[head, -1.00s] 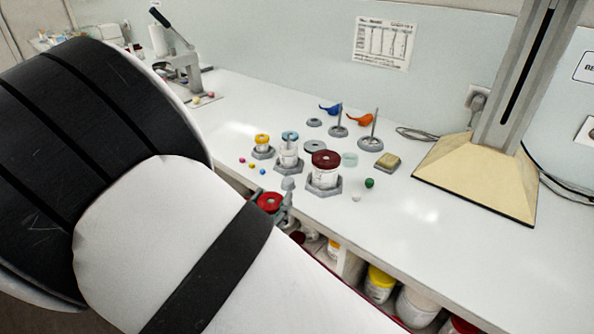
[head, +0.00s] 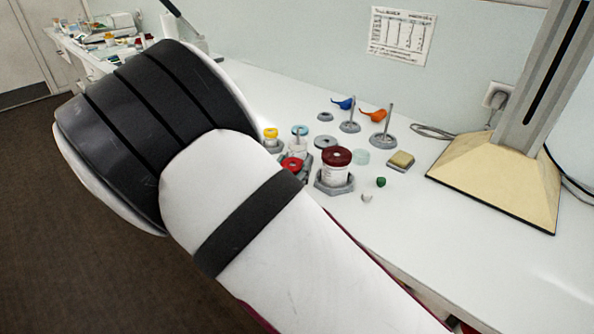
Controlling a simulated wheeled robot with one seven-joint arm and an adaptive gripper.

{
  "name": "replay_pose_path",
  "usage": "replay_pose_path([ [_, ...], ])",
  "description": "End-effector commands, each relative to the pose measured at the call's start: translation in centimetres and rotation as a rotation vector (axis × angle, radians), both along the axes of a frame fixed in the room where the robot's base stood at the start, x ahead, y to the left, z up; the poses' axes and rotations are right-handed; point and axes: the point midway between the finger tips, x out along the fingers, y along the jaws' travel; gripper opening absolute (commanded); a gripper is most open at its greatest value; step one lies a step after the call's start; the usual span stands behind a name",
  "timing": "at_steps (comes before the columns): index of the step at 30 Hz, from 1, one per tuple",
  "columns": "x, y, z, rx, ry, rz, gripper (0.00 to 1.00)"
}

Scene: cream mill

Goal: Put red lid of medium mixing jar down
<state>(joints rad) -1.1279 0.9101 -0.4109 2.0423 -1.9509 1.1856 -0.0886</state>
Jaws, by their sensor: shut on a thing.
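The red lid (head: 292,163) shows just past the edge of my arm, low in front of a white jar (head: 297,147). My gripper (head: 300,170) is shut on the lid; my arm hides most of the fingers. I cannot tell whether the lid touches the worktop. The white jar stands in a grey holder and has a rod-like part at its top. A larger jar with a dark red lid (head: 337,157) stands in a hexagonal grey holder (head: 334,186) to the right.
A yellow-lidded jar (head: 270,136) stands left of the white jar, and a blue ring-shaped piece (head: 300,130) behind it. A sponge-like block (head: 401,160), a green piece (head: 381,182) and upright rod stands lie to the right. The front right worktop (head: 440,235) is clear.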

Motion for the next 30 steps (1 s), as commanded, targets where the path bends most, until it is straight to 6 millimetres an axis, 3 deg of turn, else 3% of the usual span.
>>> replay_pose_path([
  [9,2.0,-0.9,-0.6,-0.003,0.001,-0.001,0.21],
  [15,1.9,-0.8,-3.5,-0.003,0.0,0.0,0.21],
  [30,1.9,-0.8,-4.3,0.0,0.0,0.0,0.21],
])
